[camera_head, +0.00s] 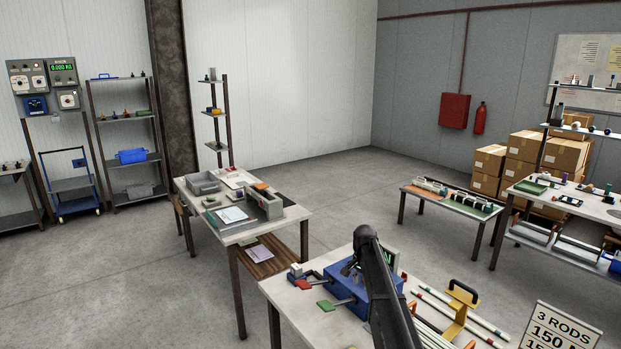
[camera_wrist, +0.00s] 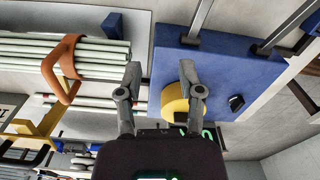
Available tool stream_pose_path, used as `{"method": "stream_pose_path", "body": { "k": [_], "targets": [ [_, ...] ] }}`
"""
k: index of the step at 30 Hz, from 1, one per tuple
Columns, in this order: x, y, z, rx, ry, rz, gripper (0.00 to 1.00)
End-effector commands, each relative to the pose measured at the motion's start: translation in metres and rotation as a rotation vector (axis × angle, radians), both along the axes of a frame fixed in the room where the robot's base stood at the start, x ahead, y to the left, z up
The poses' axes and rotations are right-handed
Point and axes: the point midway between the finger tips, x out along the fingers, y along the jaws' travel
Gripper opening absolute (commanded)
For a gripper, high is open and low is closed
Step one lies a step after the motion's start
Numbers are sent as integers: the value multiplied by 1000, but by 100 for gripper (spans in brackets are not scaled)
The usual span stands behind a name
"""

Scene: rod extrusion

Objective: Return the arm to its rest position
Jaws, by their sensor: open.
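In the wrist view my gripper (camera_wrist: 160,72) is open, with its two grey fingers well apart and nothing held between them. The blue machine (camera_wrist: 232,85) fills the right side behind the fingers, with a yellow round part (camera_wrist: 182,98) near the right finger. In the head view my dark arm (camera_head: 385,290) rises in front of the blue machine (camera_head: 352,292) on the near table and hides part of it. Pale rods (camera_wrist: 100,55) with an orange handle (camera_wrist: 60,68) around them lie left of my fingers in the wrist view.
The near table (camera_head: 295,310) also bears a yellow stand with a black handle (camera_head: 463,293) and a sign (camera_head: 558,330) reading "3 RODS 150". Another table (camera_head: 290,213) stands behind left, a low bench (camera_head: 410,190) behind right. Open floor (camera_head: 345,195) lies between them.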

Motion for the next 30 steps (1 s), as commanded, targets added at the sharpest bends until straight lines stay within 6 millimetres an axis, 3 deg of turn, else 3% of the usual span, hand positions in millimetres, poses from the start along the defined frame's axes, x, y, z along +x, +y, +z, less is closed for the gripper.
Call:
{"method": "stream_pose_path", "body": {
  "k": [1, 21, 25, 30],
  "targets": [
    [-23, 1, -7, 0, 0, 29, 49],
    [-296, 5, -67, 0, 1, 599, 49],
    [-334, 5, -75, 0, 1, 688, 49],
    [-359, 5, -80, 0, 1, 754, 49]
  ]
}}
